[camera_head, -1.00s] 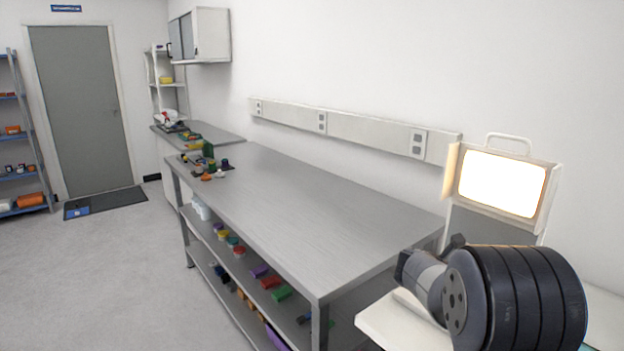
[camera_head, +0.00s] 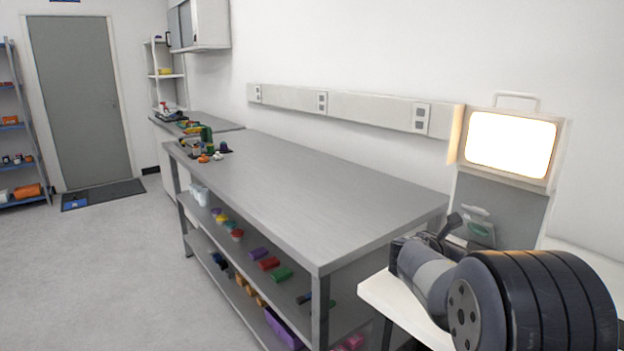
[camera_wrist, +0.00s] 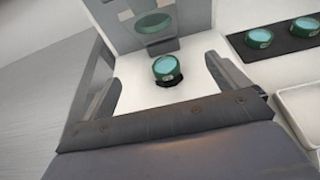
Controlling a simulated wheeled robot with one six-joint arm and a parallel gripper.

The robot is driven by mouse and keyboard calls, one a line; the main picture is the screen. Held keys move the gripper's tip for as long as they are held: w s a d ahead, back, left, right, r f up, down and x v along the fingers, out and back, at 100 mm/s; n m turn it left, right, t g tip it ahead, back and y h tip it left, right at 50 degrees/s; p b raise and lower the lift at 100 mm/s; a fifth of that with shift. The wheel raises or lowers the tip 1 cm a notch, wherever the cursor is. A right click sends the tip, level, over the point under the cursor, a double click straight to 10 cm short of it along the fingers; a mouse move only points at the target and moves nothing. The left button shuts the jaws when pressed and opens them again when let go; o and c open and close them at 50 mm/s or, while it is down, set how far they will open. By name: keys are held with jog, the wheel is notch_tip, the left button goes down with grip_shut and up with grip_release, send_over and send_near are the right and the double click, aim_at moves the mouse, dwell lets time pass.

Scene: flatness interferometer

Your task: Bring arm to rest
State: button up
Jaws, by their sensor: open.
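My gripper (camera_wrist: 165,85) is open in the wrist view, with one finger on each side and nothing between the tips. Just beyond it, a green-rimmed optic with a pale blue face (camera_wrist: 167,68) sits on a dark round seat on a white surface. It stands apart from both fingers. A grey panel (camera_wrist: 195,15) behind it shows a green reflection. In the head view, my gripper (camera_head: 450,226) is partly hidden by my own dark arm at the lower right. It is in front of the instrument with the lit screen (camera_head: 511,146).
Two more green-rimmed optics (camera_wrist: 258,38) (camera_wrist: 304,27) lie on a dark strip at the right. The white table (camera_head: 377,294) carries the instrument. A long grey bench (camera_head: 290,190) has a mostly bare top, with small items at its far end. Open floor (camera_head: 110,270) lies left.

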jog(key=shift+s+a+f+t+h+b, duration=0.15)
jog(key=shift+f+b, duration=0.45)
jog(key=shift+b, duration=0.85)
jog(key=shift+f+t+h+b, duration=0.25)
jog(key=shift+f+b, duration=0.3)
jog(key=shift+b, duration=1.2)
jog(key=shift+b, duration=0.4)
jog(key=shift+s+f, duration=0.1)
